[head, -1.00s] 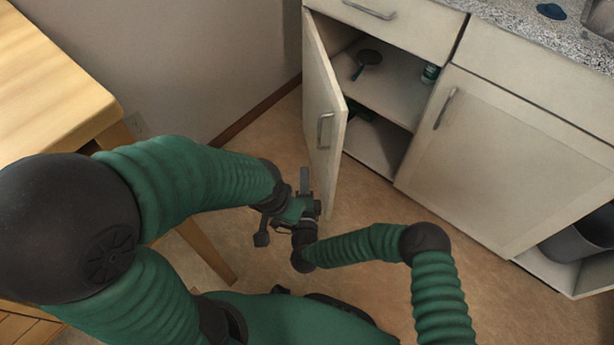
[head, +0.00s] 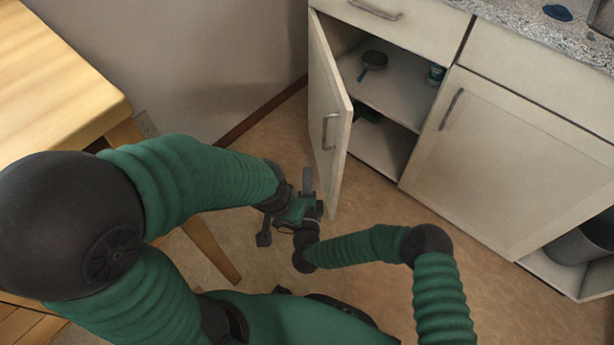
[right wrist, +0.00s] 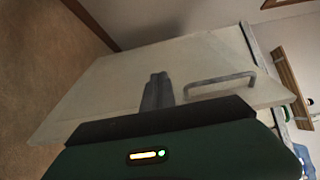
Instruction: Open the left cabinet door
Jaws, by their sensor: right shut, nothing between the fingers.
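The left cabinet door (head: 321,97) stands swung far out from the cabinet, its outer face and metal handle (head: 328,132) turned to the left. In the right wrist view the door (right wrist: 110,91) and its handle (right wrist: 222,82) lie ahead. My right gripper (head: 307,175) is shut and empty, to the left of the door's lower part on the outer-face side. In the right wrist view its closed fingers (right wrist: 157,88) show left of the handle, not around it. My left arm ends beside the right gripper; its fingers overlap with dark parts there and cannot be made out.
The open cabinet shows a shelf (head: 395,98) with a dark pan (head: 373,60) and a small green container (head: 436,74). The right cabinet door (head: 510,160) is shut. A wooden table (head: 60,75) stands at the left. Bare floor lies left of the open door.

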